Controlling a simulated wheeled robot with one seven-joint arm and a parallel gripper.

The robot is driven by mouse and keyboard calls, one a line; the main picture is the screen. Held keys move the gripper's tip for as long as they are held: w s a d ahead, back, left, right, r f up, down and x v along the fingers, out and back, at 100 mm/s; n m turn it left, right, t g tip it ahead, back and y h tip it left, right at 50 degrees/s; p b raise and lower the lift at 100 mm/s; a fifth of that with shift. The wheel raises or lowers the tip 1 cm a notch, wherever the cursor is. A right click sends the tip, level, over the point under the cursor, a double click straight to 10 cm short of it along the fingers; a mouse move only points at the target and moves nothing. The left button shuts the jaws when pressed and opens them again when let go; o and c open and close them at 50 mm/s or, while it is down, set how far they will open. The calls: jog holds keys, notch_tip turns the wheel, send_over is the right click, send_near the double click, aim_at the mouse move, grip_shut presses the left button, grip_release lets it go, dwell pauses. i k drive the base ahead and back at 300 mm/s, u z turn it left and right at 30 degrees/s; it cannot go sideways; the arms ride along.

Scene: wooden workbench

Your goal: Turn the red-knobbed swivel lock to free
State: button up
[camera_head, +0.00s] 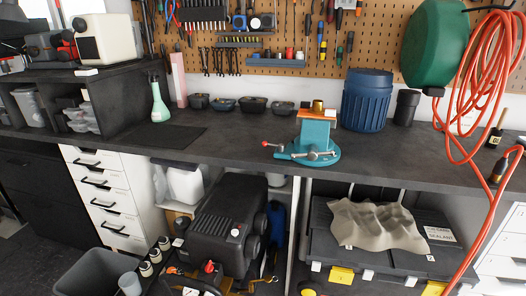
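A teal bench vise (314,137) stands on the dark worktop, right of the middle, on a round teal base. A brass-coloured piece (317,106) shows at the top of its jaws. A small lever with a red knob (265,143) sticks out to the left, low on the vise. My gripper does not show.
A blue ribbed bin (366,99) and a dark cup (406,107) stand behind and right of the vise. An orange hose (469,90) hangs at the right. Several small bins (224,104) line the back. The worktop left and right of the vise is clear.

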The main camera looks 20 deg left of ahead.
aim_at(281, 147)
jog(key=k, duration=0.8)
jog(key=u, duration=0.75)
jog(key=i, duration=1)
